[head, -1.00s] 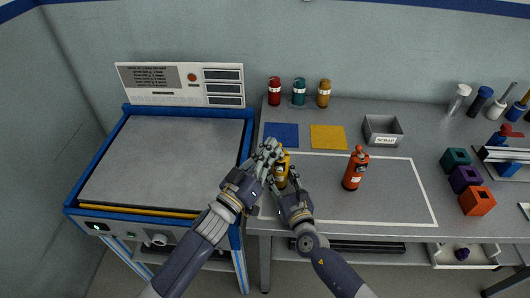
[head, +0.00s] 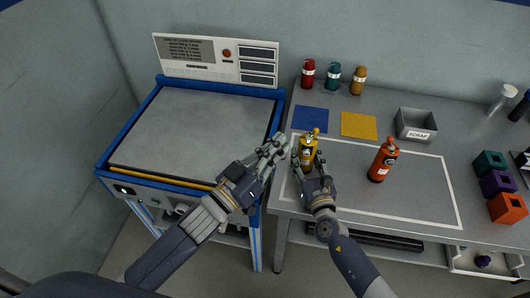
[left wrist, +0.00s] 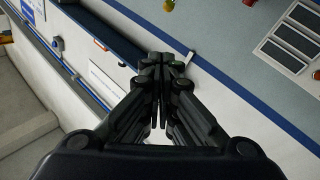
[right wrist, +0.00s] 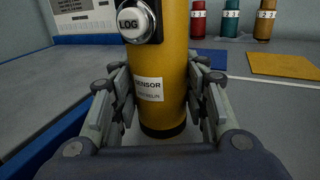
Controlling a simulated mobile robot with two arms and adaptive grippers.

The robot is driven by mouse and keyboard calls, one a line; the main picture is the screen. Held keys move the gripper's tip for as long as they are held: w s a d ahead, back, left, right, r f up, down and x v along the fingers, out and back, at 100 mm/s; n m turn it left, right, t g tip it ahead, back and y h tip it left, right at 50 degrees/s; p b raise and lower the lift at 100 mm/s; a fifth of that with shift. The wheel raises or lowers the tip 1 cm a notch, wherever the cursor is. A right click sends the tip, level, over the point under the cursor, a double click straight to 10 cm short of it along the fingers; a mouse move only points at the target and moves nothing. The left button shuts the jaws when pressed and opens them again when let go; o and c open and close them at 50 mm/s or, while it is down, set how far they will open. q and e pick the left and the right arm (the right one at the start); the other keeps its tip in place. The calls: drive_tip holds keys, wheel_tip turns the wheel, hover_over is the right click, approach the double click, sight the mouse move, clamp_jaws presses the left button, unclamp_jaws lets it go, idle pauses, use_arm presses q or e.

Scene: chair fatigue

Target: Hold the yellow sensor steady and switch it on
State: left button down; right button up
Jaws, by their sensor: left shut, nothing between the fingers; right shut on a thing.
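The yellow sensor (head: 308,152) stands upright near the left end of the white-outlined area on the bench. In the right wrist view the sensor (right wrist: 166,60) shows a "SENSOR" label and a round silver LOG button (right wrist: 131,22). My right gripper (head: 307,168) is shut around its lower body from the front, fingers on both sides. My left gripper (head: 283,146) is shut and empty, just left of the sensor and apart from it. Its closed fingers fill the middle of the left wrist view (left wrist: 160,85), which does not show the sensor.
An orange-red bottle (head: 382,160) stands to the right of the sensor. Blue (head: 310,119) and yellow (head: 359,125) mats and a scrap tray (head: 415,124) lie behind. Red, teal and amber canisters (head: 333,77) stand at the back. A blue-framed station (head: 190,130) is at left.

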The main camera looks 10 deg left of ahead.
use_arm(q)
drive_tip(key=shift+s+a+r, duration=0.25)
drive_tip(key=shift+s+a, duration=0.35)
drive_tip(key=shift+s, duration=0.35)
drive_tip(key=shift+s+a+r, duration=0.25)
drive_tip(key=shift+s+a, duration=0.3)
drive_tip(key=shift+s, duration=0.35)
use_arm(e)
drive_tip(key=o, duration=1.2)
